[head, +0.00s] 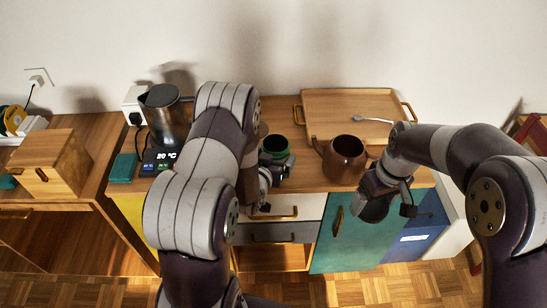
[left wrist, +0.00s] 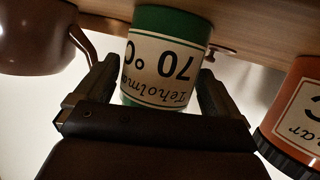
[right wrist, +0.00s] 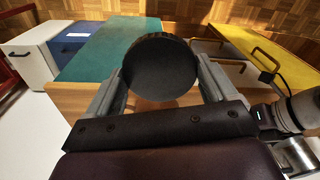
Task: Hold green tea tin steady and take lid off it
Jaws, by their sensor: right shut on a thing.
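The green tea tin (head: 275,147) stands upright on the cabinet top, its dark open mouth showing in the head view. Its cream label reading 70 °C faces the left wrist view (left wrist: 162,68), upside down there. My left gripper (head: 268,178) is open, with its fingers on either side of the tin and gaps beside it. My right gripper (right wrist: 160,88) is shut on the dark round lid (right wrist: 160,66). The lid also shows in the head view (head: 374,211), held apart from the tin, in front of the teal cabinet door.
A brown teapot (head: 345,160) stands just right of the tin. An orange tin (left wrist: 298,105) stands on its other side, mostly hidden by my left arm in the head view. A wooden tray (head: 350,105) with a spoon lies behind. A metal kettle (head: 165,112) stands left.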

